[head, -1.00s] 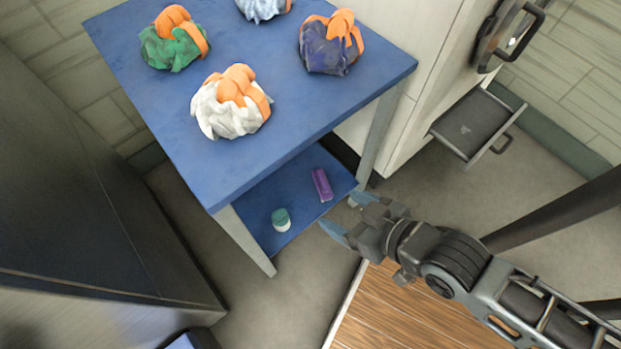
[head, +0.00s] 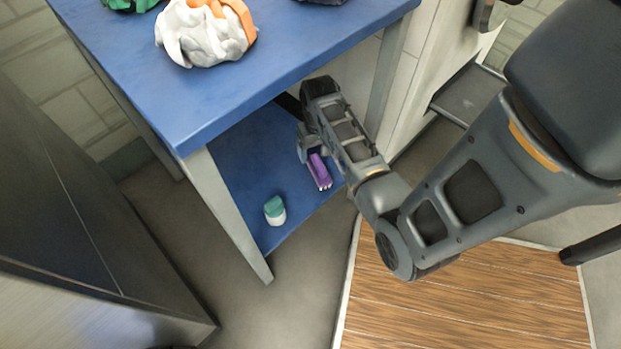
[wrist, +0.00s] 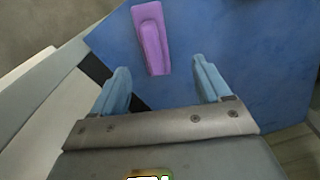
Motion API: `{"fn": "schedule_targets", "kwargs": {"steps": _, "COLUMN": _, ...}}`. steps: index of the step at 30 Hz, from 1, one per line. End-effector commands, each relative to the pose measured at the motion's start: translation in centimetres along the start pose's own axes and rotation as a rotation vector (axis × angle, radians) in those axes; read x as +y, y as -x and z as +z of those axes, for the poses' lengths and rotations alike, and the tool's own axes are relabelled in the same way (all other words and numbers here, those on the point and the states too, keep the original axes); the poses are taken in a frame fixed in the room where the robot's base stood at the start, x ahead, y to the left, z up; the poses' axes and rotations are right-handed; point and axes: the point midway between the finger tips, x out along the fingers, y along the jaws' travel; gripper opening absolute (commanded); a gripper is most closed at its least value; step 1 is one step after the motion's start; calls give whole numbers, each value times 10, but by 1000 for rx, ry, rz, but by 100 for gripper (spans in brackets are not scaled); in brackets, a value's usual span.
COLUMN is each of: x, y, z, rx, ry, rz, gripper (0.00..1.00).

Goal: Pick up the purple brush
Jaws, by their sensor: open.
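The purple brush (head: 319,171) lies on the lower blue shelf (head: 240,170) of the table. In the wrist view the brush (wrist: 151,38) lies lengthwise ahead of my gripper (wrist: 160,85), between the lines of its two blue fingers and a little beyond their tips. The fingers are spread apart with nothing between them. In the head view my arm reaches under the tabletop beside the brush, and its links hide the fingertips.
A white and teal container (head: 274,210) stands on the lower shelf near its front edge. The blue tabletop (head: 290,50) hangs above and carries crumpled bags, including a white and orange one (head: 205,32). Table legs (head: 225,205) flank the shelf.

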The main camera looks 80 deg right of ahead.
Motion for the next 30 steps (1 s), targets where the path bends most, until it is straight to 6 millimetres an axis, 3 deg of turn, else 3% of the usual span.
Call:
{"fn": "schedule_targets", "kwargs": {"steps": 11, "x": 8, "y": -32, "z": -2, "rx": -19, "ry": -12, "rz": 3, "gripper": 77}}
{"fn": "schedule_targets", "kwargs": {"steps": 21, "x": 12, "y": -75, "z": 2, "rx": -18, "ry": -10, "rz": 3, "gripper": 77}}
{"fn": "schedule_targets", "kwargs": {"steps": 30, "x": 12, "y": -78, "z": 2, "rx": -17, "ry": -10, "rz": 3, "gripper": 77}}
